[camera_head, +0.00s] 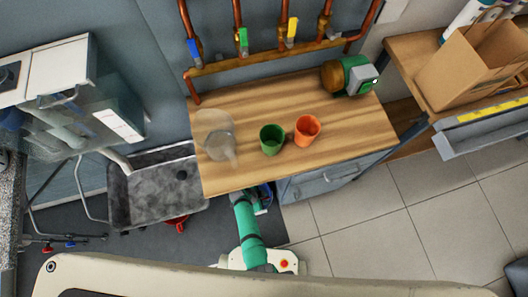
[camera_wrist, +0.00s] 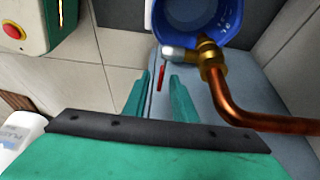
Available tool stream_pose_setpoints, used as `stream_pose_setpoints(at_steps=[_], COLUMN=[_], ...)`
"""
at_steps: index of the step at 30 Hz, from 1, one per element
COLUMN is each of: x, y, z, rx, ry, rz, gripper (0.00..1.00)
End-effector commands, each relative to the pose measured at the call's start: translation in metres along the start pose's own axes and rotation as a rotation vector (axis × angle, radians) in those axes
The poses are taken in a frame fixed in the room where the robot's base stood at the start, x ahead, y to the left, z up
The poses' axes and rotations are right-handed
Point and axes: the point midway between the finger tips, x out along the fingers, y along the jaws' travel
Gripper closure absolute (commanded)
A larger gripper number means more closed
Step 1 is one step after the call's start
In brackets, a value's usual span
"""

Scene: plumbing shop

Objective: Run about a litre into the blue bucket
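The blue bucket (camera_wrist: 222,22) shows in the wrist view at the top, cut off by the frame edge, with pale marks on its inside wall. A copper pipe with a brass end (camera_wrist: 211,58) reaches over its rim. A grey tap body (camera_wrist: 178,53) with a thin red lever (camera_wrist: 161,77) sits beside the brass end. My gripper (camera_wrist: 160,76) is open, its two teal fingers on either side of the red lever with gaps showing. I cannot tell whether water runs. In the head view, my gripper is mostly hidden at the bench's front edge, beside a small patch of blue (camera_head: 265,197).
The wooden bench (camera_head: 350,135) carries a green cup (camera_head: 271,138), an orange cup (camera_head: 307,130), a clear jug (camera_head: 215,130) and a green-and-brass device (camera_head: 348,76). Copper pipes with coloured levers run behind. A grey sink (camera_head: 150,195) stands left; the tiled floor right is clear.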

Motion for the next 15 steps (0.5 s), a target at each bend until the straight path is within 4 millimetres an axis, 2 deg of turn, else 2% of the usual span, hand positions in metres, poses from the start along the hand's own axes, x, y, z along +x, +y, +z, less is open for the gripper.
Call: stream_pose_setpoints(at_steps=[8, 15], x=[-0.008, -0.043], y=[-0.001, -0.001], z=[0.001, 0.001], rx=[-0.002, 0.0], ry=[0.0, 0.0], rz=[-0.003, -0.005], gripper=[0.75, 0.75])
